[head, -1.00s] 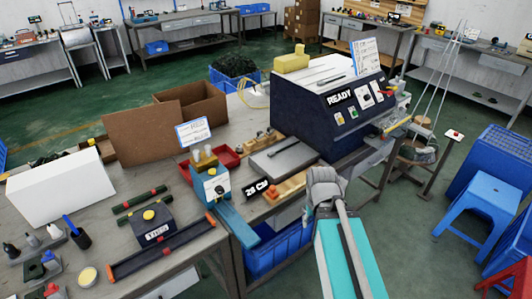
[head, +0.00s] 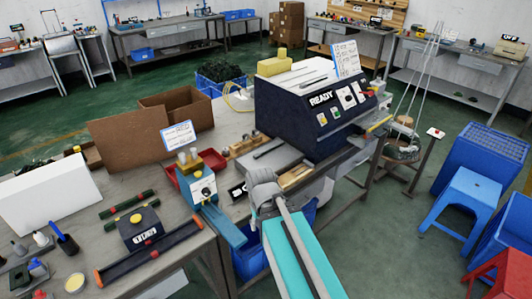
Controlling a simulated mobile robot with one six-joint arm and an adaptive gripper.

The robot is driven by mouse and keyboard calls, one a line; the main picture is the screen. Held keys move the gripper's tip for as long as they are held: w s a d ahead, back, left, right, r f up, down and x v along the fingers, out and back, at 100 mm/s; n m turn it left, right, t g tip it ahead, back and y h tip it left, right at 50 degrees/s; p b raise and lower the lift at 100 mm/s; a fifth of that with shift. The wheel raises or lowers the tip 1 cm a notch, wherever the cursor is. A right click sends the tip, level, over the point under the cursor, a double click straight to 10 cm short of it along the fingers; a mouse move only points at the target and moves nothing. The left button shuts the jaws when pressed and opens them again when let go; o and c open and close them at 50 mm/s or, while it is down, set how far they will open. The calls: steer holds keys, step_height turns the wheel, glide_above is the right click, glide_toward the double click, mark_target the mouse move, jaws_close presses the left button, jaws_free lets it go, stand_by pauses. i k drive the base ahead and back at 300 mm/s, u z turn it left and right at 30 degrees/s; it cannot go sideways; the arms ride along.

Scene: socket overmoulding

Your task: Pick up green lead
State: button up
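I cannot single out one green lead for certain. A dark green tangled heap (head: 220,70) fills a blue crate (head: 206,88) behind the bench. The fingers are hidden or too small to read, and I see nothing held.
The dark blue READY machine (head: 313,118) stands on the bench beyond my arm. A light blue device (head: 201,191), red tray (head: 180,180), cardboard box (head: 128,146) and white box (head: 42,203) crowd the left. Blue stools (head: 463,203) stand right. Green floor is open behind.

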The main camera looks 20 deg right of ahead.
mark_target(256, 156)
steer(key=u, duration=0.1)
steer(key=i, duration=1)
steer(key=z, duration=0.1)
